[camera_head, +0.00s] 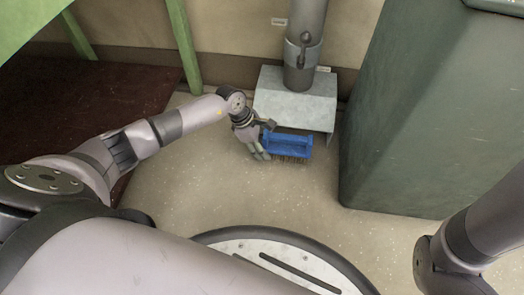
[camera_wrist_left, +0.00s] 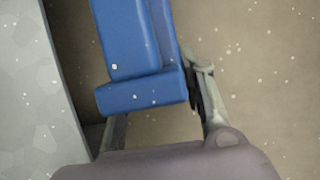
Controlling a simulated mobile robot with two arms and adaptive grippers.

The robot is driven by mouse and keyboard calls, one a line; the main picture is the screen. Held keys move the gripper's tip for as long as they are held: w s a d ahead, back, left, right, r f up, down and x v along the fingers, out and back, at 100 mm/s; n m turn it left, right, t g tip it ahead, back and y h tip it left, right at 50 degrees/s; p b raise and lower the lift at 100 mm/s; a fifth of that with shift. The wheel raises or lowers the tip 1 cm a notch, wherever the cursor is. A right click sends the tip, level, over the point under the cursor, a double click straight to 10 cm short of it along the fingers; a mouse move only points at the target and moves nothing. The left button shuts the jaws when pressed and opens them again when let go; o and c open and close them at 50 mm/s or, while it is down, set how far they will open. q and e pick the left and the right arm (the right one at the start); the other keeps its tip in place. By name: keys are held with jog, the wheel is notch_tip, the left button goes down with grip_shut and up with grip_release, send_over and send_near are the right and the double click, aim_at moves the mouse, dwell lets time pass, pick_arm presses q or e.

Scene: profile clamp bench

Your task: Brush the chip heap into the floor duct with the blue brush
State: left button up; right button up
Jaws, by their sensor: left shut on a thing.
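The blue brush (camera_head: 288,146) is in front of the floor duct, its dark bristles pointing down toward the floor. My left gripper (camera_head: 262,143) is shut on the brush's left end. In the left wrist view the brush (camera_wrist_left: 135,45) sits between the two fingers. The floor duct is a grey metal hood (camera_head: 295,97) against the back wall, just behind the brush. No distinct chip heap shows; only small pale specks lie scattered on the floor. My right gripper is out of the picture; only part of my right arm shows at lower right.
A round pipe (camera_head: 304,62) with a lever rises from the hood. A large green cabinet (camera_head: 410,120) stands close on the right. Green legs (camera_head: 184,45) and a dark red surface (camera_head: 90,95) are at the left. Beige floor (camera_head: 250,195) lies open in front of the brush.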

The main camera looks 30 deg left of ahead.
pick_arm(q)
jog(key=shift+w+a, duration=0.1)
jog(key=shift+w, duration=0.35)
notch_tip(320, 180, up, 6)
jog(key=p, duration=0.5)
jog(key=shift+r, duration=0.1)
